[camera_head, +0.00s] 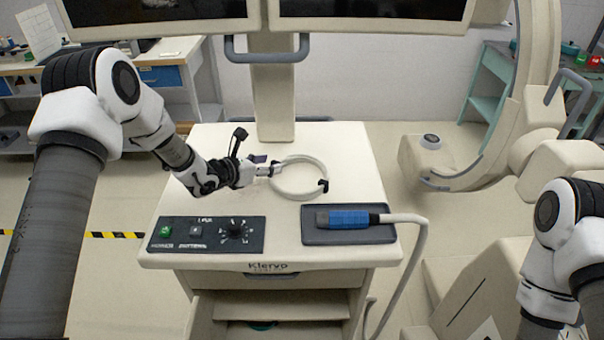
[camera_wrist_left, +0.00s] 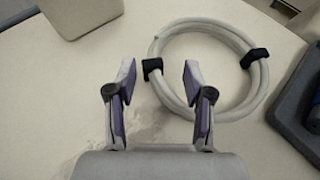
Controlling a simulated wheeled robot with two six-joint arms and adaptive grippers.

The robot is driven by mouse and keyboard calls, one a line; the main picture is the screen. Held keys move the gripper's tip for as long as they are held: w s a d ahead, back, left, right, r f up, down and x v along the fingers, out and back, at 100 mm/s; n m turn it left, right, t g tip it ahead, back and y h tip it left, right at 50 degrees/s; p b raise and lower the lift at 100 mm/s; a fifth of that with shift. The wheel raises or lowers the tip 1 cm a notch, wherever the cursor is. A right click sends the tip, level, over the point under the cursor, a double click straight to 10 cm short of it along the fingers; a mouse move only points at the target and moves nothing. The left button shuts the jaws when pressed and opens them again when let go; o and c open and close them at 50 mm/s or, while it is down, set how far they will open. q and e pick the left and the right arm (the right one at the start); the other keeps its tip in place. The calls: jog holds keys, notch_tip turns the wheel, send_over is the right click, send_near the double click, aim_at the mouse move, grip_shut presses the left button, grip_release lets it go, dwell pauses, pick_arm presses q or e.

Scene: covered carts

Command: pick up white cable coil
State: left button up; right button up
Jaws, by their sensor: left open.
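The white cable coil (camera_head: 305,163) is a ring of cable with black ties, lying flat on the cart top. It also shows in the left wrist view (camera_wrist_left: 222,28), where two black ties are visible on it. My left gripper (camera_head: 272,170) is at the coil's left side in the head view. In the left wrist view the left gripper (camera_wrist_left: 158,72) is open, its two purple-padded fingers apart. The right fingertip appears close to the coil's tied left side; I cannot tell whether they touch. My right gripper is out of frame.
The cart top (camera_head: 200,150) carries a control panel (camera_head: 206,234) at front left and a dark tray (camera_head: 346,234) with a blue-handled probe (camera_head: 348,218) at front right. A monitor column (camera_head: 272,95) rises behind the coil. The cart surface left of the coil is mostly clear.

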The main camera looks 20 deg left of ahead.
aim_at(280, 161)
pick_arm(q)
jog(key=shift+w+d, duration=0.3)
jog(key=shift+p+x, duration=1.15)
jog(key=shift+p, duration=0.1)
jog(key=w, duration=0.1)
jog(key=w+f, duration=0.1)
jog(key=shift+w+d+f, duration=0.15)
jog(key=shift+w+d, duration=0.1)
jog(key=shift+w+f, duration=0.1)
jog(key=shift+f, duration=0.05)
jog(key=shift+c, duration=1.4)
grip_shut()
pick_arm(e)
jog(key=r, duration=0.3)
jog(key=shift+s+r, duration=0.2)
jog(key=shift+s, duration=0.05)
